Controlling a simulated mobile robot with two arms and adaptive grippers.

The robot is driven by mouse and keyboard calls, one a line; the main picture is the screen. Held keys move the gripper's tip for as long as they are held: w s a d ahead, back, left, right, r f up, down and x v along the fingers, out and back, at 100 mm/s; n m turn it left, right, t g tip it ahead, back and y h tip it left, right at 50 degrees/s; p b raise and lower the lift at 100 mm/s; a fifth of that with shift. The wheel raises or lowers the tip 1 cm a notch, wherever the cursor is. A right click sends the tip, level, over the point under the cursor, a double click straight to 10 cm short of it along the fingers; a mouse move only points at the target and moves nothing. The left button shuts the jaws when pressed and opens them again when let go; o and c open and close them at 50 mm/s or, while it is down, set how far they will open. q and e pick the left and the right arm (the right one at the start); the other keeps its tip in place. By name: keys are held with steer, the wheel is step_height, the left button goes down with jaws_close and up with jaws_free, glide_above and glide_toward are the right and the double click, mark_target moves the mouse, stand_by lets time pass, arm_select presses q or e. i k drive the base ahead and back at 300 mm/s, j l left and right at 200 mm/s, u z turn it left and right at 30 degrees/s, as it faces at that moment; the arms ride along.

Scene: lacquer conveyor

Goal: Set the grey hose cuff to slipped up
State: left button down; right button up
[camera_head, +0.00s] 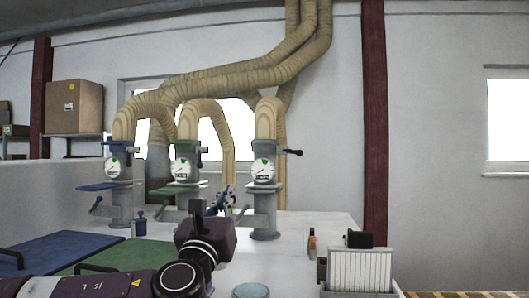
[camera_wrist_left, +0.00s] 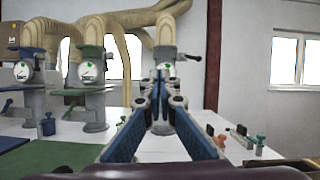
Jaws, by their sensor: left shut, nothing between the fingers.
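The grey station (camera_head: 264,205) stands at the right of three hose stations, with a round gauge and a tan hose (camera_head: 267,118) on top. Its grey hose cuff (camera_head: 265,147) is at the hose's lower end; whether it sits up or down is hard to tell. In the left wrist view the cuff (camera_wrist_left: 166,51) shows just beyond and above my fingers. My left gripper (camera_head: 227,191) is shut and empty, left of and nearer than the grey station. Its blue-padded fingers (camera_wrist_left: 163,88) point at the station and hide part of its column. My right gripper is not in view.
The blue station (camera_head: 121,205) and green station (camera_head: 186,202) stand to the left. A dark handle (camera_head: 292,152) sticks out right of the grey station. A white ribbed block (camera_head: 360,271) and small bottles stand at the front right.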

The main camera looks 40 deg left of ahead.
mark_target(257, 145)
steer(key=i+j, duration=0.65)
steer(key=i, duration=0.1)
